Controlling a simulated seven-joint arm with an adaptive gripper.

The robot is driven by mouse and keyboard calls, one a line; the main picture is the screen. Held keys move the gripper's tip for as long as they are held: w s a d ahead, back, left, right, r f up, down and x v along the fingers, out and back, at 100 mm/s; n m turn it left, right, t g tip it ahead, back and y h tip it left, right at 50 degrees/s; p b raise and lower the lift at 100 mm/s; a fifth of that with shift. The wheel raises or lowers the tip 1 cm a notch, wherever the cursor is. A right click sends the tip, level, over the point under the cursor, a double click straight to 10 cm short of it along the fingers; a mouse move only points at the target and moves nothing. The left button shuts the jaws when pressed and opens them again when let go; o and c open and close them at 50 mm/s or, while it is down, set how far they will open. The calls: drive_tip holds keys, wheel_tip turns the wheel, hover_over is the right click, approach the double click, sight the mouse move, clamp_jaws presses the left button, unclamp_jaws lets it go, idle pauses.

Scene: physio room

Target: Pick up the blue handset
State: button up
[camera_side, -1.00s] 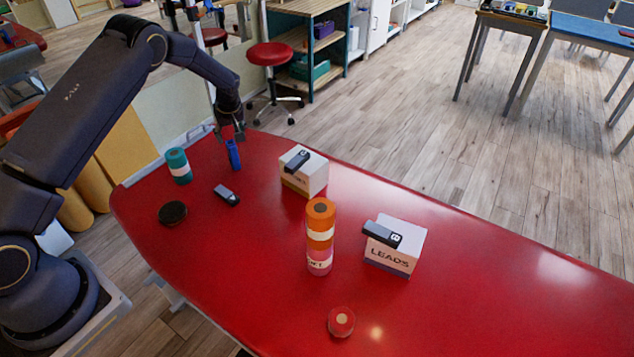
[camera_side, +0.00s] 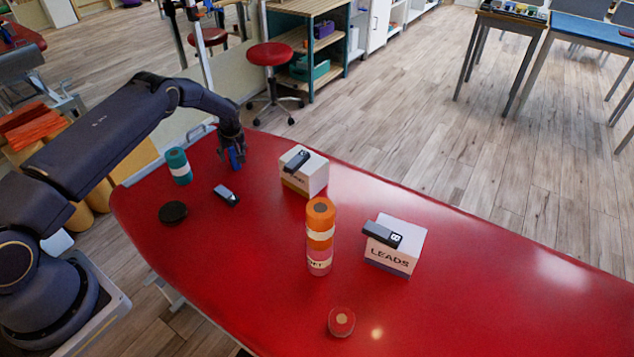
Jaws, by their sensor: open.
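The blue handset (camera_side: 238,158) stands upright near the far left edge of the red table. It is largely hidden by my gripper (camera_side: 231,161), which has come down over it from above. The dark fingers are around or right beside the handset; I cannot tell whether they touch it. My gripper is open.
A dark handset (camera_side: 226,195), a teal roll (camera_side: 178,166) and a black disc (camera_side: 172,213) are nearby on the red table (camera_side: 480,285). Two white boxes (camera_side: 312,176) (camera_side: 398,248) each carry a dark handset. Stacked orange and pink rolls (camera_side: 320,222) and a red roll (camera_side: 341,321) stand nearer.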

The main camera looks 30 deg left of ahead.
clamp_jaws()
idle(0.3)
